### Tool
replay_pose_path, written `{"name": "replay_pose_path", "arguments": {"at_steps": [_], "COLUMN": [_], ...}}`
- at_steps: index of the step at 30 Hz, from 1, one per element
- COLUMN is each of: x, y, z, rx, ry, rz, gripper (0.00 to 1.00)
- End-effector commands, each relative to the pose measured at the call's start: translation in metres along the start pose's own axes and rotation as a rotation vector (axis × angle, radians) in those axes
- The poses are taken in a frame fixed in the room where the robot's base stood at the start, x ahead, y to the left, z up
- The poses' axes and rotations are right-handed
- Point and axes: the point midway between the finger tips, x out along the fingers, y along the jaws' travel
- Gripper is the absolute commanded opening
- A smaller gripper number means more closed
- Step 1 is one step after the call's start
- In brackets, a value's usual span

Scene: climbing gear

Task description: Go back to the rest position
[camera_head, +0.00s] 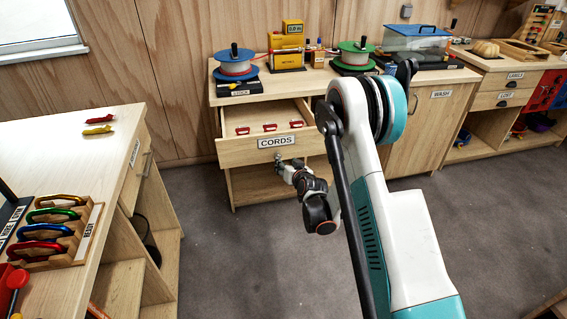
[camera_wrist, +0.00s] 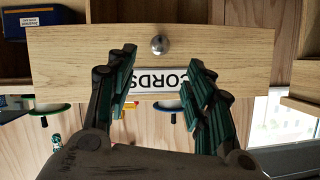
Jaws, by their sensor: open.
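My gripper (camera_head: 285,167) is in front of the CORDS drawer (camera_head: 238,152) in the head view. The drawer stands pulled out of the wooden bench, with several red items (camera_head: 270,127) lying inside. In the wrist view my gripper (camera_wrist: 162,65) is open, with nothing between its fingers. The drawer front (camera_wrist: 80,60) appears upside down there, and its round metal knob (camera_wrist: 159,44) shows beyond the fingertips. The fingers partly cover the CORDS label (camera_wrist: 158,79). The head view does not show clearly whether the gripper touches the knob.
A table (camera_head: 60,134) at the left holds a rack of coloured carabiners (camera_head: 60,230) and loose red and yellow pieces (camera_head: 98,124). Cord spools (camera_head: 235,68) and a yellow device (camera_head: 287,50) stand on the bench. Grey floor (camera_head: 240,250) lies open between table and bench.

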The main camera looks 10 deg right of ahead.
Motion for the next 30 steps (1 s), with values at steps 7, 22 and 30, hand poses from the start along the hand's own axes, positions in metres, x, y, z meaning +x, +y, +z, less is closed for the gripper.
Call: {"name": "replay_pose_path", "arguments": {"at_steps": [7,22,30], "x": [-0.011,-0.015,-0.058], "y": [0.000,-0.003,-0.026], "z": [0.000,-0.009,-0.064], "rx": [0.001,-0.003,-0.027], "ry": [0.000,-0.009,-0.077], "rz": [0.000,0.000,0.003], "gripper": [0.48,0.48,0.48]}}
